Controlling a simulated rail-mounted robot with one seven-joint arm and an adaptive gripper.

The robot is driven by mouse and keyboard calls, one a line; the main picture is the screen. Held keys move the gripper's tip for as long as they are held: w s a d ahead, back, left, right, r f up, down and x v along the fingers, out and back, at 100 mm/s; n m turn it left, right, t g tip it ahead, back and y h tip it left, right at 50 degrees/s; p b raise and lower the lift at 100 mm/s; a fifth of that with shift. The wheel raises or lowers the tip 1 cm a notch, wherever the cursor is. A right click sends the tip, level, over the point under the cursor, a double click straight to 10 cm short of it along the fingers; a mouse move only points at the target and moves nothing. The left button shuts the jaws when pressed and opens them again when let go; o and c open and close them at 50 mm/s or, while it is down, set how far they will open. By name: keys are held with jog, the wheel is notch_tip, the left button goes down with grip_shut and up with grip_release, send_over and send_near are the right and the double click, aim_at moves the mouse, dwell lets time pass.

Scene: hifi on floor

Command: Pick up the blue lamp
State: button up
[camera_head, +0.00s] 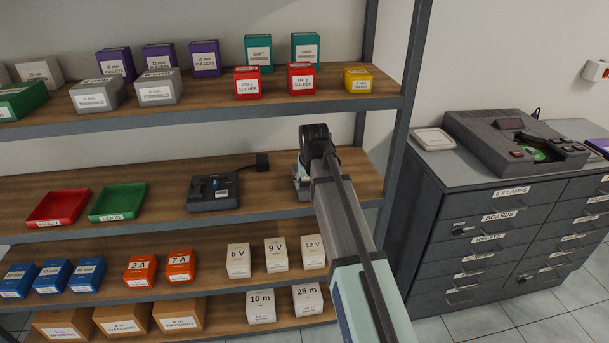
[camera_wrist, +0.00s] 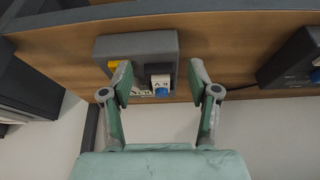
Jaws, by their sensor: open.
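In the wrist view a small rounded blue piece (camera_wrist: 161,92), which looks like the blue lamp, sits against a white labelled block (camera_wrist: 160,80) in a dark grey holder (camera_wrist: 136,45). My gripper (camera_wrist: 160,76) is open, with one finger on each side of the block and blue piece in the picture. I cannot tell whether the fingers touch anything. In the head view my gripper (camera_head: 314,140) is over the right part of the middle shelf and hides most of the holder (camera_head: 301,182). The blue piece is not visible there.
A yellow piece (camera_wrist: 117,64) sits in the same holder, near the left finger. On the middle shelf (camera_head: 265,200) stand a dark device (camera_head: 214,193) with a blue part, a green tray (camera_head: 118,202) and a red tray (camera_head: 58,208). The upper shelf (camera_head: 200,115) overhangs; a post (camera_head: 402,110) stands to the right.

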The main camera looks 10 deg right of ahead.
jog(key=w, duration=0.2)
jog(key=w+p, duration=0.1)
jog(key=w, duration=0.1)
jog(key=shift+w+d, duration=0.2)
jog(key=shift+w, duration=0.05)
jog(key=w+p, duration=0.1)
jog(key=w, duration=0.2)
jog(key=shift+w+r, duration=0.15)
jog(key=shift+w, duration=0.1)
jog(key=shift+p+x, duration=0.35)
jog(key=shift+x, duration=0.75)
jog(key=shift+w+d+f, duration=0.15)
jog(key=shift+w+f, duration=0.2)
jog(key=shift+f, duration=0.2)
jog(key=c, duration=1.1)
jog(key=shift+r, duration=0.15)
